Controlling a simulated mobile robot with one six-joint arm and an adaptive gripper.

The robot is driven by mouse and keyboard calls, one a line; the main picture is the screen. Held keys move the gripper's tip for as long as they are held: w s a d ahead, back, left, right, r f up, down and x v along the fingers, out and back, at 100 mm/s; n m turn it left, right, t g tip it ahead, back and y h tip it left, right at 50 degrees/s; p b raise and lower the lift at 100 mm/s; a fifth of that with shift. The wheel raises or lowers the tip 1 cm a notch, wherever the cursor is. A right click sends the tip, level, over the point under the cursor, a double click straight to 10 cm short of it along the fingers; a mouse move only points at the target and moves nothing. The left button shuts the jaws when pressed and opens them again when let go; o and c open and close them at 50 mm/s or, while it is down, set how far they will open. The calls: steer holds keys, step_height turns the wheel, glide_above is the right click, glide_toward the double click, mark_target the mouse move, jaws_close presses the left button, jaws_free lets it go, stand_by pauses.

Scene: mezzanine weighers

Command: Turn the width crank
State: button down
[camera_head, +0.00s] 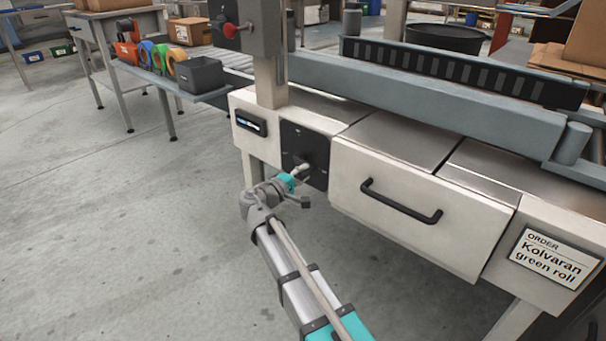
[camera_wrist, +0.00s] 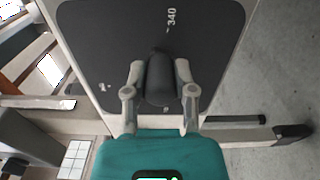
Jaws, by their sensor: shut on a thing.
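The width crank sits on a black plate (camera_head: 316,146) on the front of the cream machine, left of the drawer. In the wrist view the black plate (camera_wrist: 95,45) carries the marking 340 and other small marks. My gripper (camera_head: 302,170) is at the plate in the head view. In the wrist view my gripper (camera_wrist: 158,78) has its two fingers on either side of the crank's dark round handle (camera_wrist: 159,82), shut on it. The rest of the crank is hidden behind the handle and fingers.
A drawer with a black pull handle (camera_head: 400,203) is right of the plate. A small display (camera_head: 249,123) is left of it. An order card (camera_head: 553,258) reads Kolvaran green roll. A side shelf with coloured rolls (camera_head: 161,56) and a grey bin (camera_head: 199,75) stands behind. Floor at left is clear.

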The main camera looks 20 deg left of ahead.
steer(key=shift+f+m, duration=0.15)
steer(key=shift+m, duration=0.25)
steer(key=shift+c, duration=2.2)
jaws_free()
steer(key=shift+s+a, duration=0.1)
steer(key=v, duration=1.1)
steer(key=shift+s, duration=0.4)
steer(key=shift+a, duration=0.1)
steer(key=shift+s, duration=0.1)
